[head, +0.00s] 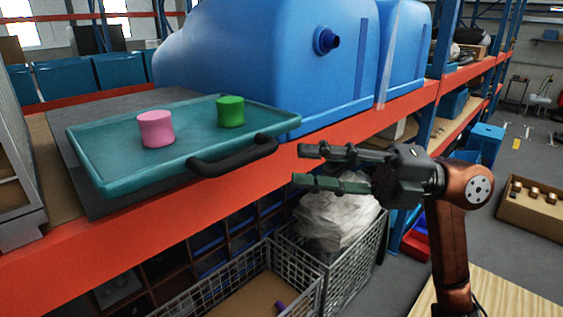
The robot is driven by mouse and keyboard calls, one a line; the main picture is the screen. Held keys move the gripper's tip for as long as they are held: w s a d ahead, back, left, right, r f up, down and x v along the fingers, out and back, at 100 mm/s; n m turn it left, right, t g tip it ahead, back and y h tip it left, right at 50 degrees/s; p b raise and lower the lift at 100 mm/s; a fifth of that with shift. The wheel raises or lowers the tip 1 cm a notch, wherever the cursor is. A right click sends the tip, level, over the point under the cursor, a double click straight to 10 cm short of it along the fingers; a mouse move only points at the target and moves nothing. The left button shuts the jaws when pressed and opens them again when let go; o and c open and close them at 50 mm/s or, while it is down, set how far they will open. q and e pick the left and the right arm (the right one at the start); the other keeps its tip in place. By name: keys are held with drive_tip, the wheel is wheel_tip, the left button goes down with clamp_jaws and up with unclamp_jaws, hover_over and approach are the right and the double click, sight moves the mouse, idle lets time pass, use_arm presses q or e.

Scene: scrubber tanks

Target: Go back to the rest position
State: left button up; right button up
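My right gripper (318,168) is in front of the orange shelf edge, to the right of the teal tray's black handle. Its two fingers point left and stand apart, with nothing visible between them. The teal tray (95,168) lies on the shelf with a black handle (233,160) at its front right side. A pink cylinder (156,129) and a green cylinder (230,111) stand upright on the tray. The gripper looks apart from the handle. My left gripper does not show.
A large blue tank (270,60) stands on the shelf behind the tray, with another to its right. The orange shelf beam (240,195) runs across the front. Wire baskets (325,265) stand below. A cardboard box (535,205) is at right, with open floor near it.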

drive_tip(key=shift+d+f, duration=0.1)
drive_tip(key=shift+d, duration=0.65)
drive_tip(key=shift+w, duration=0.1)
